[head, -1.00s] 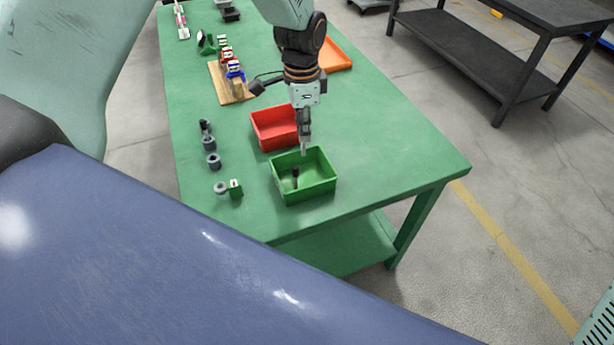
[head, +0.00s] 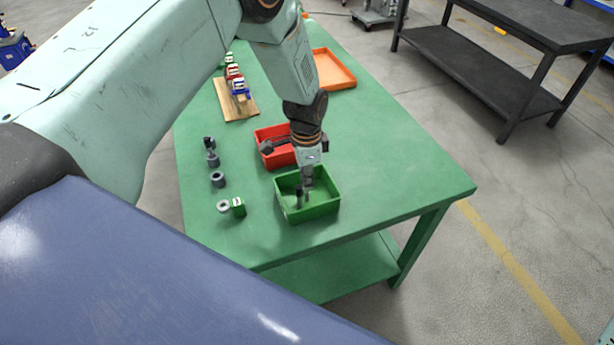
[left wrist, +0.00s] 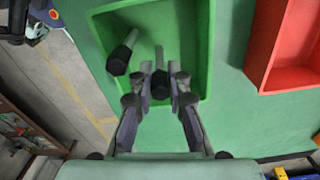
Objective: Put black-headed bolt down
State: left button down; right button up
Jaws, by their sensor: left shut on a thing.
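The open green bin (head: 322,211) stands near the front end of the green table. My left gripper (head: 307,188) points down into this bin, its tips below the rim level. In the left wrist view, the left gripper (left wrist: 160,88) is shut on a black-headed bolt (left wrist: 160,84), whose grey shank points away from the wrist. A second black-headed bolt (left wrist: 118,61) is in the same bin, beside the held one; it also shows in the head view (head: 298,195). I cannot tell whether the held bolt touches the bin floor. My right gripper is not in view.
A red bin (head: 266,150) stands just behind the green bin. A wooden board (head: 237,107) with coloured parts and an orange tray (head: 335,69) lie farther back. The table's right side is clear.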

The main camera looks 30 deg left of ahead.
pick_arm(q)
jog(key=shift+s+d+r, duration=0.1)
jog(key=shift+s+d, duration=0.05)
jog(key=shift+s, duration=0.2)
jog(key=c, duration=1.6)
grip_release()
jog(key=shift+w+a+f, duration=0.25)
jog(key=shift+w+f, duration=0.2)
jog(key=o, duration=0.3)
jog(key=shift+s+d+r, duration=0.2)
jog(key=shift+s+r, duration=0.15)
jog(key=shift+w+a+r, duration=0.15)
jog(key=shift+w+r, duration=0.1)
jog(key=shift+r, duration=0.1)
jog(key=r, duration=1)
jog(key=shift+s+r+b, duration=0.2)
jog(key=shift+r+b, duration=0.1)
jog(key=shift+r, duration=0.55)
